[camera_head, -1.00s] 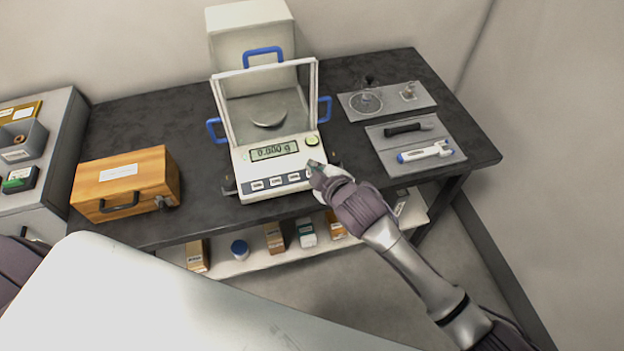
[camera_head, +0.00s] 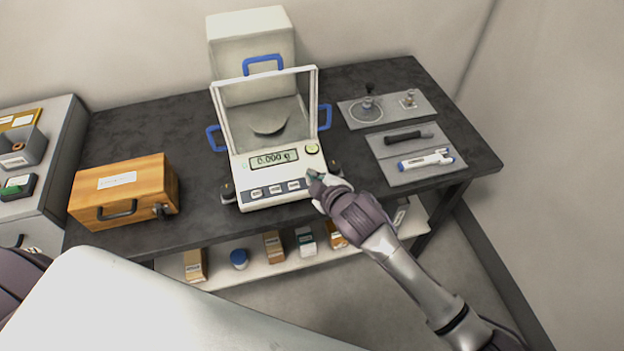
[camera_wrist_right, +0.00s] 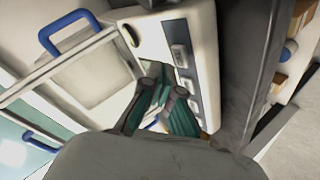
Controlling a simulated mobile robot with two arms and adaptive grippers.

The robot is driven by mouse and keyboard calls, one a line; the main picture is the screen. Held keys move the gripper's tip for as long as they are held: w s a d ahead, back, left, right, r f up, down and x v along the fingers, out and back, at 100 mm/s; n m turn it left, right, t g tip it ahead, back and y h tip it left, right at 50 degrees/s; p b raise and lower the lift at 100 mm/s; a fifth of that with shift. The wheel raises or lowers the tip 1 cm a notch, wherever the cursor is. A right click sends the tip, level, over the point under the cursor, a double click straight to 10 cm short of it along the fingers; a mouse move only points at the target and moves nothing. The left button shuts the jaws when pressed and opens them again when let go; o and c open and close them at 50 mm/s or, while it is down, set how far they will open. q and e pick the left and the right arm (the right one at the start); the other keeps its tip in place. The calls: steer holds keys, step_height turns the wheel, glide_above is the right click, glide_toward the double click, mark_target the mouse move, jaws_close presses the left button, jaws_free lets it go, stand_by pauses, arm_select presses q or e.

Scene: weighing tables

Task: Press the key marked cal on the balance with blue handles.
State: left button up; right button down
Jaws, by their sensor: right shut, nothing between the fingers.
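The balance with blue handles (camera_head: 275,175) stands mid-table, its glass shield framed in white and its display reading 0.000 g. A row of small dark-framed keys (camera_head: 275,189) runs along its front edge; I cannot read their labels. My right gripper (camera_head: 314,175) is shut and empty at the right end of this row and hides the rightmost part. In the right wrist view the shut teal-tipped fingers (camera_wrist_right: 162,90) are over the front panel (camera_wrist_right: 200,60), close to the keys (camera_wrist_right: 180,55). I cannot tell whether they touch. My left gripper is out of view.
A wooden case (camera_head: 125,185) stands left of the balance. Grey trays (camera_head: 415,175) with a pen-like tool and small items lie to the right. Below the table edge is a shelf (camera_head: 240,278) with several small boxes and a blue-capped jar. The dark tabletop behind the case is clear.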

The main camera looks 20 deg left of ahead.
steer(key=shift+f, duration=0.1)
stand_by(0.5)
steer(key=shift+w+a+f, duration=0.1)
steer(key=shift+f, duration=0.2)
steer(key=shift+f+b, duration=0.35)
steer(key=shift+f, duration=0.05)
stand_by(0.5)
stand_by(0.4)
steer(key=shift+r+p, duration=0.8)
steer(key=shift+p, duration=0.2)
steer(key=r+p, duration=0.1)
steer(key=p, duration=0.1)
steer(key=s+r+p, duration=0.1)
steer(key=r, duration=0.1)
steer(key=d+r+p, duration=0.1)
steer(key=p, duration=0.1)
steer(key=shift+s+r+p, duration=0.25)
steer(key=shift+r+p, duration=0.05)
steer(key=shift+r, duration=0.05)
